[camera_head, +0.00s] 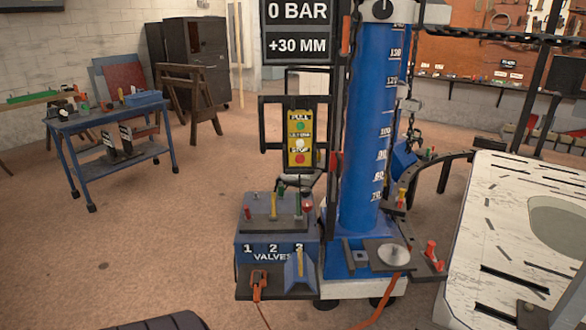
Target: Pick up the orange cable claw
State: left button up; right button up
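A small orange claw-like piece (259,283), which looks like the orange cable claw, is at the front left of the blue valve box (251,247). It sits at the dark front ledge, below the number 1. A thin orange cable runs down from it toward the bottom edge. Its exact shape and how it is held there are too small to tell. Neither of my grippers can be made out in the head view.
A blue column with a scale (367,130) stands right of the valve box. A button panel (300,138) is behind the box. A white slotted table (480,245) is at right, a blue workbench (103,119) at far left. The brown floor between is largely clear.

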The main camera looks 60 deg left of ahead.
aim_at(258, 283)
jog(key=u, duration=2.05)
jog(key=i+j, duration=0.25)
